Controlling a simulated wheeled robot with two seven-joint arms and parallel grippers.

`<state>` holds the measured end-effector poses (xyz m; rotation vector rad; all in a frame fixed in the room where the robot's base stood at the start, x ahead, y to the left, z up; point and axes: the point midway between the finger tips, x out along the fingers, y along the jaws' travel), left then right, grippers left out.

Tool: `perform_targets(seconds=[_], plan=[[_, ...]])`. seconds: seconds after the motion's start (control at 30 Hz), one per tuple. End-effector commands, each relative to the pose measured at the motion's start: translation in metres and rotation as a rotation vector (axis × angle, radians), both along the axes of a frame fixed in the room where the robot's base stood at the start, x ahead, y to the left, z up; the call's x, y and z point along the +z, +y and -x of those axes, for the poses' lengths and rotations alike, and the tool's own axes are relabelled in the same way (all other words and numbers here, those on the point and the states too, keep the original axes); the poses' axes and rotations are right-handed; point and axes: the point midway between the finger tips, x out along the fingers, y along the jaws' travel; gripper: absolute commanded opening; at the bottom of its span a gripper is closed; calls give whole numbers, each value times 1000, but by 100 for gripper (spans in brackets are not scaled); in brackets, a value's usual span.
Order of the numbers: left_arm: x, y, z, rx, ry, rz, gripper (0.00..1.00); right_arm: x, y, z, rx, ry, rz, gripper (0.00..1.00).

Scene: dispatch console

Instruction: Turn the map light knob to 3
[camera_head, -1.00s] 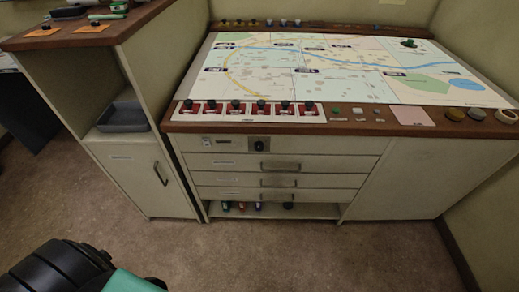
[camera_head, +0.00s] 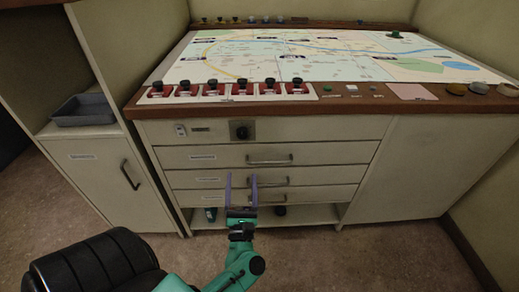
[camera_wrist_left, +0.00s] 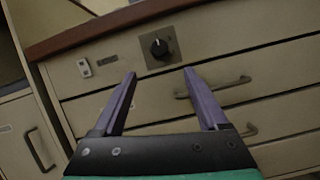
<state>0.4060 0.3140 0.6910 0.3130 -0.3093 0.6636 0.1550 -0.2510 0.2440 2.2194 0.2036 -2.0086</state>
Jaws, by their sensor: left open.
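The map light knob (camera_head: 242,132) is a black dial on a dark square plate, on the cabinet's front panel just under the wooden edge of the map table. It also shows in the left wrist view (camera_wrist_left: 159,47), ahead of my fingers and slightly above the gap between their tips. Its number marks are too small to read. My left gripper (camera_head: 241,178) has two purple fingers, open and empty, pointing up in the head view below the knob, in front of the drawers. In the wrist view my left gripper (camera_wrist_left: 160,75) is apart from the knob. My right gripper is not seen.
A small white switch plate (camera_head: 181,130) sits left of the knob. Drawer handles (camera_head: 270,160) stick out below it. Red switches (camera_head: 240,90) line the table (camera_head: 420,99) edge above. A cupboard with a grey tray (camera_head: 84,109) stands at left. Floor in front is clear.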

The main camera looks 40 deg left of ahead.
Motion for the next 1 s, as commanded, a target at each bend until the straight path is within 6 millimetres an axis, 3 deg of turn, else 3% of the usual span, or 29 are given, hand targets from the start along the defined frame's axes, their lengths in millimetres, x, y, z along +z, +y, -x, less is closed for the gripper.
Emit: perform_targets(seconds=[0.5,0.67,0.9,0.97,1.0], plan=[[50,65,-92,-2,3,-9,76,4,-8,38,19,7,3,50],[55,74,-105,-3,6,-9,76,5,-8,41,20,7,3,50],[55,75,-107,-3,7,-9,76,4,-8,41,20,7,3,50],[55,75,-106,-3,7,-9,57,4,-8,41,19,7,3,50],[55,75,-106,-3,7,-9,41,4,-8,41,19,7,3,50]])
